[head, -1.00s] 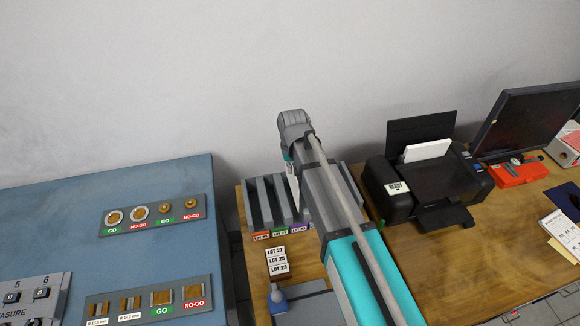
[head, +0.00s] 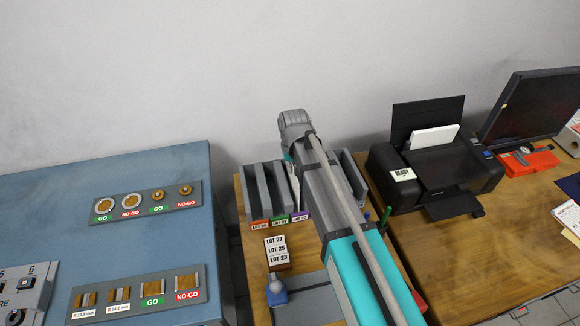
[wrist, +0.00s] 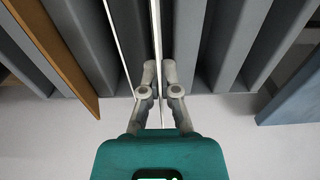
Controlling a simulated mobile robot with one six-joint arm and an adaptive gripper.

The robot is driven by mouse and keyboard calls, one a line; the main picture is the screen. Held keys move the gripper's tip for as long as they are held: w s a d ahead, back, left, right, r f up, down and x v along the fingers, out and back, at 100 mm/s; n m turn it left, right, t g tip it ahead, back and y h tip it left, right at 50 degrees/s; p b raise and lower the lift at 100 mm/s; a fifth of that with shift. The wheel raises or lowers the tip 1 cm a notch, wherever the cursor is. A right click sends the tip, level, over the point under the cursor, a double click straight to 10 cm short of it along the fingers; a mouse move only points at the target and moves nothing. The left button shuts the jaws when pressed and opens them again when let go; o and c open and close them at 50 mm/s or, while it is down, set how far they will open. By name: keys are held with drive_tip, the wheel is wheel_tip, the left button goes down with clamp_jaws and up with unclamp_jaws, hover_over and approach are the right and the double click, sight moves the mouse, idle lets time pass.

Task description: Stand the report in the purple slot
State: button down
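The grey slotted rack (head: 262,192) stands on the wooden desk against the wall. Its front carries red, green and purple (head: 300,215) lot labels. My arm covers much of its right part. My gripper (wrist: 157,72) is over the rack and shut on the report (wrist: 156,40), a thin white sheet seen edge-on between the fingers. The report stands upright among the grey dividers (wrist: 215,45). A second thin white edge (wrist: 119,45) shows to its left in the wrist view. I cannot tell which slot the report is over, or whether it touches the bottom.
A black printer (head: 440,172) stands right of the rack, with a monitor (head: 535,115) beyond it. A lot card (head: 277,253) and a blue-grey object (head: 277,292) lie in front of the rack. A blue gauge bench (head: 140,170) is at the left.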

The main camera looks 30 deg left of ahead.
drive_tip(key=shift+f+b, duration=0.55)
drive_tip(key=shift+f, duration=0.25)
drive_tip(key=c, duration=0.7)
unclamp_jaws()
drive_tip(key=shift+r, duration=0.1)
